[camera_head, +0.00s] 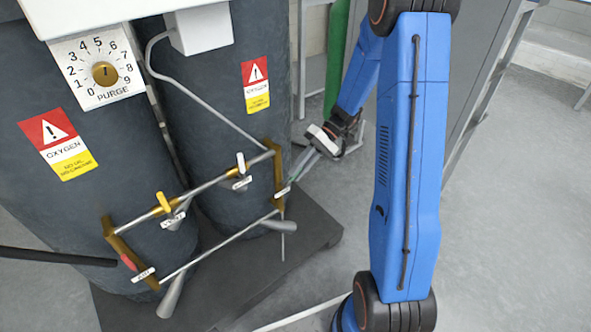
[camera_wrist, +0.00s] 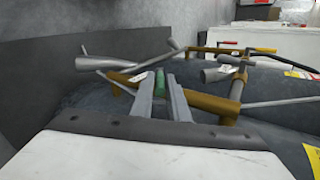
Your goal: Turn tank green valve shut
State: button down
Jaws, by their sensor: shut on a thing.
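The green valve handle (camera_wrist: 146,81) shows in the wrist view as a short green piece by the fingertips, next to a brass pipe (camera_wrist: 203,100). My gripper (camera_wrist: 160,82) is shut on it, with the two grey fingers close together. In the head view my gripper (camera_head: 302,168) reaches in from the right to the right end of the valve pipework, beside a brass fitting (camera_head: 278,170). The handle is small and partly hidden there, so its exact angle is hard to read.
Two dark tanks (camera_head: 120,160) stand on a dark base plate (camera_head: 315,228). Yellow (camera_head: 163,202) and pale (camera_head: 240,161) handles, thin pipes and a red-marked fitting (camera_head: 128,263) lie left of my gripper. A purge dial (camera_head: 104,73) is above. Grey floor is free at right.

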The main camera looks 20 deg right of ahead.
aim_at(289, 185)
jog(key=shift+w+d+f+g+y, duration=0.1)
jog(key=shift+d+f+g+y, duration=0.2)
jog(key=shift+f+y, duration=0.6)
jog(key=shift+d+f+g+y, duration=0.15)
jog(key=shift+f+g+y, duration=0.3)
jog(key=shift+y, duration=0.9)
jog(key=shift+w+d+f+g+y, duration=0.1)
jog(key=shift+d+f+g+y, duration=0.2)
jog(key=shift+f+y, duration=0.6)
jog(key=shift+a+r+y, duration=0.1)
jog(key=shift+r+y, duration=0.1)
jog(key=shift+y, duration=0.15)
jog(key=c, duration=1.7)
grip_release()
jog(key=v, duration=1.7)
jog(key=shift+w, duration=0.1)
jog(key=shift+r, duration=0.1)
